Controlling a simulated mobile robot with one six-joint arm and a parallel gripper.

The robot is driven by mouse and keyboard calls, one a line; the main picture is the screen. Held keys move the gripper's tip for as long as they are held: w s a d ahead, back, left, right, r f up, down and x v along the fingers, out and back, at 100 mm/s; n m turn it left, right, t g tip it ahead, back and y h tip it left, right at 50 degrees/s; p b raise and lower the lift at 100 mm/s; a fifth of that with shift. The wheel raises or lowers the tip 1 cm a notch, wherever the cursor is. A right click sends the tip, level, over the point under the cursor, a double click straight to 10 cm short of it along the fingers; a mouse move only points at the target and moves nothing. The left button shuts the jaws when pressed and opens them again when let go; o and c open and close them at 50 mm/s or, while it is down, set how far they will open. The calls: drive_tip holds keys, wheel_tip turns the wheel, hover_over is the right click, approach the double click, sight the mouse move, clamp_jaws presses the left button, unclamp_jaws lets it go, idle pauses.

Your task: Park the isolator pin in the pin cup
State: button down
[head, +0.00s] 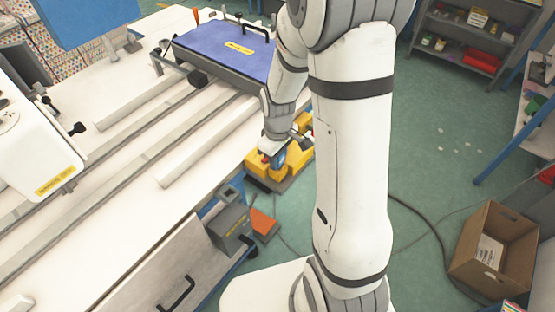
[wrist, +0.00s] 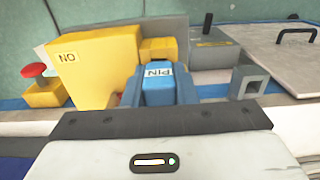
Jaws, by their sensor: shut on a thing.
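The isolator pin (wrist: 157,88) is a blue block with a white PIN label. My gripper (wrist: 160,96) is shut on it, one finger at each side. The yellow isolator housing (wrist: 100,70) stands just beyond and to the left, with a smaller yellow block directly behind the pin. Whether the pin still sits in a socket is hidden. A grey square holder with a dark opening (wrist: 248,82), which looks like the pin cup, stands to the right, apart from the pin. In the head view my gripper (head: 273,148) is over the yellow housing (head: 262,168) at the table edge.
A red button (wrist: 34,70) on a yellow base is at left. A grey box (wrist: 214,52) and a panel with a black handle (wrist: 285,55) lie beyond the cup. White rails (head: 205,145) run along the table; a cardboard box (head: 495,250) stands on the floor.

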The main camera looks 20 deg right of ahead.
drive_tip(key=shift+r, duration=0.2)
drive_tip(key=shift+r+p, duration=1.65)
drive_tip(key=shift+r, duration=0.55)
drive_tip(key=shift+r+p, duration=1.35)
drive_tip(key=shift+r, duration=0.7)
drive_tip(key=shift+f, duration=0.1)
